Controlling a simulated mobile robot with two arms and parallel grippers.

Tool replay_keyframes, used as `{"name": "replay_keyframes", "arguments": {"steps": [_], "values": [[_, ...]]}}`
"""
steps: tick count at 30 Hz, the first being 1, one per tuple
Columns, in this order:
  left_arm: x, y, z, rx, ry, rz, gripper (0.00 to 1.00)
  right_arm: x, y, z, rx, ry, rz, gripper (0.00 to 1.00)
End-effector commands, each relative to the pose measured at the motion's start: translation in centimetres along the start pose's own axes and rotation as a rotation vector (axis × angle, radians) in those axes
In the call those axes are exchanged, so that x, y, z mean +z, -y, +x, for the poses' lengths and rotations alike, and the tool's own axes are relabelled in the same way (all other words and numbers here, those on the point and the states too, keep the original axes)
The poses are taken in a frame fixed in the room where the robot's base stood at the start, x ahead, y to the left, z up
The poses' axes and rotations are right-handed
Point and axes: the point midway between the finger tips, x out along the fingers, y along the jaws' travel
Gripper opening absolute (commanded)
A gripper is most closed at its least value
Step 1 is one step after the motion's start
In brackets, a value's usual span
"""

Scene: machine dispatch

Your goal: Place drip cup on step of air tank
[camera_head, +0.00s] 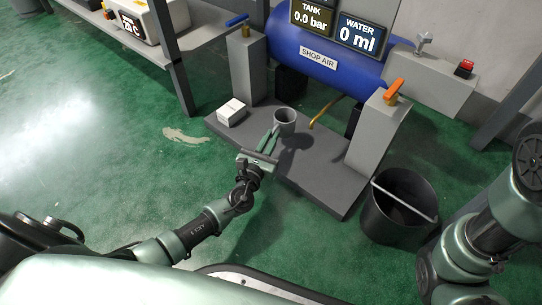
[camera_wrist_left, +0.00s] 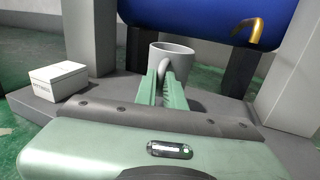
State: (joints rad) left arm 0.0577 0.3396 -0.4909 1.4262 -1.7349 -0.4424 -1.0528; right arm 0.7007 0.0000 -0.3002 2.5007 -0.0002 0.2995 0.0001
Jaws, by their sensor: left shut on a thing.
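The grey drip cup (camera_head: 285,121) is upright over the dark grey step (camera_head: 325,186) in front of the blue air tank (camera_head: 318,58). My left gripper (camera_head: 268,144) is shut on the cup's handle, with its green fingers on either side of it. The cup also shows in the left wrist view (camera_wrist_left: 172,60), ahead of the fingertips (camera_wrist_left: 163,86). A shadow lies on the step to the right of the cup. I cannot tell whether its base touches the step. My right gripper is not in view; only part of my right arm shows at the right.
A small white box (camera_head: 231,112) sits on the step left of the cup. Grey posts with a blue valve handle (camera_head: 237,20) and an orange one (camera_head: 394,90) flank the step. A curved brass drain pipe (camera_head: 321,115) hangs right of the cup. A black bucket (camera_head: 398,206) stands on the floor.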

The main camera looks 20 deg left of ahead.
Motion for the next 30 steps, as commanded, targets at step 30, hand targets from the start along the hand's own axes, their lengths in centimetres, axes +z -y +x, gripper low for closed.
{"name": "replay_keyframes", "arguments": {"steps": [30], "values": [[-4.9,0.2,0.1,0.0,0.001,0.0,0.32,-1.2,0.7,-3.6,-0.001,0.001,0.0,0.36]]}}
